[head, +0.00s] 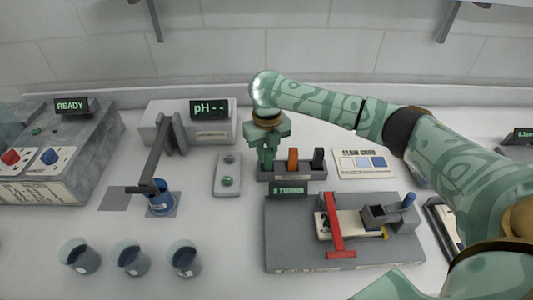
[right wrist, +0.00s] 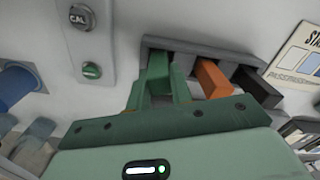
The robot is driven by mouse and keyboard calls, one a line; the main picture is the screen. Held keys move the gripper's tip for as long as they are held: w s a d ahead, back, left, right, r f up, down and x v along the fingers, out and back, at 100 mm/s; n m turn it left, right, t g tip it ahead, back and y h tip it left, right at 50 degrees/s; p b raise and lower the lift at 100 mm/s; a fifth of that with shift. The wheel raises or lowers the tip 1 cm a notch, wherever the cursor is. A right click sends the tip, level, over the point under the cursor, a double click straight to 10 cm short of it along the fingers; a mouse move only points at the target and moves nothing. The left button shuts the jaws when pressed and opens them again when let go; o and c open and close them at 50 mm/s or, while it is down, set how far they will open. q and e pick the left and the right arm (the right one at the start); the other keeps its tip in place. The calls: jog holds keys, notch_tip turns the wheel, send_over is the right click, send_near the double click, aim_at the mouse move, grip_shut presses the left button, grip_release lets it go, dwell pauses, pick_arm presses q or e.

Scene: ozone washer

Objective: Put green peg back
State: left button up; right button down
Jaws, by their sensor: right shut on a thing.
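My right gripper (head: 267,152) points down at the left end of a grey rack (head: 291,173). It is shut on the green peg (right wrist: 158,74), which shows between its fingers in the right wrist view. The peg stands at the left end of the rack (right wrist: 190,57), in line with an orange peg (head: 293,158) and a black peg (head: 318,157). Its lower end is hard to see, so I cannot tell how deep it sits. The orange peg (right wrist: 213,77) and black peg (right wrist: 257,87) also show in the right wrist view. My left gripper is out of view.
A button panel (head: 227,175) lies just left of the rack, and a colour card (head: 363,164) lies to its right. A grey board (head: 290,240) with a red clamp (head: 335,225) is in front. Several beakers (head: 131,258) stand front left. The pH meter (head: 209,110) is behind.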

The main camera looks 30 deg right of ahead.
jog(key=shift+r, duration=0.15)
jog(key=c, duration=1.3)
grip_release()
jog(key=shift+o, duration=0.2)
notch_tip(320, 180, up, 12)
jog(key=p, duration=0.4)
